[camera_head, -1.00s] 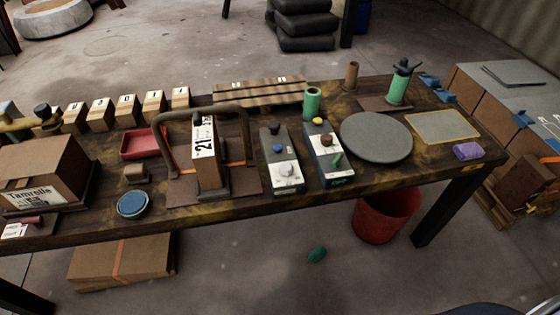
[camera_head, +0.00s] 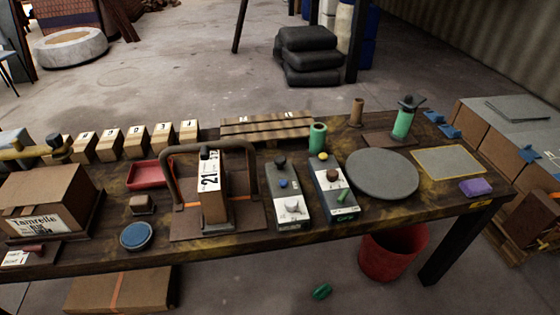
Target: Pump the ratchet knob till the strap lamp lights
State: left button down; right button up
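A tall block labelled 21 (camera_head: 213,198) stands under a brown arched frame (camera_head: 169,172) on a flat base, with an orange strap (camera_head: 192,205) low beside it. A dark knob (camera_head: 206,154) sits at the block's top. To the right are two grey control boxes. The left box (camera_head: 283,222) has a black knob (camera_head: 281,160), a blue button (camera_head: 283,184) and a white knob (camera_head: 292,206). The right box (camera_head: 337,209) has a yellow button (camera_head: 323,156), a brown knob (camera_head: 333,175) and a green lever (camera_head: 343,196). I cannot tell which part is the ratchet knob or strap lamp. Neither gripper shows.
A carton (camera_head: 42,196), red tray (camera_head: 149,176) and blue disc (camera_head: 136,236) lie left on the bench. A green cylinder (camera_head: 317,136), round grey plate (camera_head: 382,175) and purple cloth (camera_head: 477,187) lie right. A red bin (camera_head: 393,254) stands below. The bench's front edge is mostly clear.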

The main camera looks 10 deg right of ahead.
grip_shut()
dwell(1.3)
